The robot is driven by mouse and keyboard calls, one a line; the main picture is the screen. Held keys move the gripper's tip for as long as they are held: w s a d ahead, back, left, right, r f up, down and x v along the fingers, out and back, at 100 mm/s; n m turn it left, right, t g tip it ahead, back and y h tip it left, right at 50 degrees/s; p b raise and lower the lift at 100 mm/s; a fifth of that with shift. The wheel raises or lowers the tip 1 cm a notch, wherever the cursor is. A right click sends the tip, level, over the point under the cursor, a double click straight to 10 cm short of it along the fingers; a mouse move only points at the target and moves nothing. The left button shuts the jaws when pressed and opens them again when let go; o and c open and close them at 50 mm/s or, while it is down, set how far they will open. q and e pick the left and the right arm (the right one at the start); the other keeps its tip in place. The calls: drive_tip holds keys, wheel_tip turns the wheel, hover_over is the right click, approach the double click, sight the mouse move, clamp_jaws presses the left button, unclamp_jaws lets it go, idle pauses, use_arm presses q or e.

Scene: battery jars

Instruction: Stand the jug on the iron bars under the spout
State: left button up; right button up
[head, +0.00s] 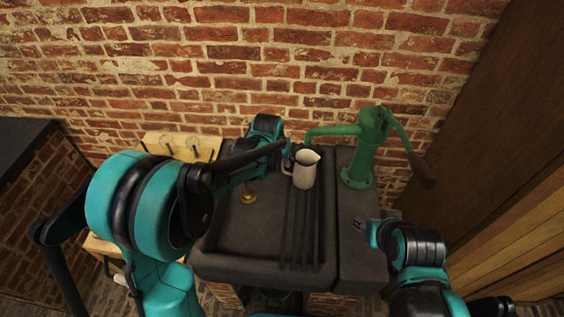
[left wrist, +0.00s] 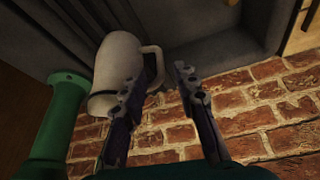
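The cream jug (head: 304,172) appears upright at the far end of the dark iron bars (head: 302,235) in the sink. Its mouth is just below and in front of the end of the green spout (head: 318,132). Its handle faces left, towards my left gripper (head: 288,157). In the left wrist view, my left gripper (left wrist: 157,78) has its fingers apart, with the jug's handle (left wrist: 158,62) at the gap between the tips. The jug's body (left wrist: 115,70) is partly behind one finger. My right gripper (head: 376,230) is over the slab right of the sink, empty; its finger gap is unclear.
The green pump (head: 364,150) stands on the slab right of the sink, its lever (head: 420,168) reaching right. A brass drain piece (head: 248,195) is in the sink's left part. A brick wall (head: 270,60) closes the back. A wooden board with hooks (head: 182,146) is at left.

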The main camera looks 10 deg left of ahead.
use_arm(q)
drive_tip(key=s+a+r+n+t+p, duration=0.1)
drive_tip(key=s+a+r, duration=0.2)
drive_tip(key=s+r, duration=0.35)
drive_tip(key=s+a+r, duration=0.4)
drive_tip(key=s+r, duration=0.2)
drive_tip(key=s, duration=0.1)
drive_tip(key=s+a+f+n+t+y, duration=0.1)
drive_tip(key=s+a, duration=0.3)
drive_tip(key=s, duration=0.7)
drive_tip(key=shift+s+f+t, duration=0.4)
drive_tip(key=shift+f, duration=0.05)
drive_tip(key=shift+f, duration=0.1)
wheel_tip(320, 180, down, 7)
drive_tip(key=b, duration=0.7)
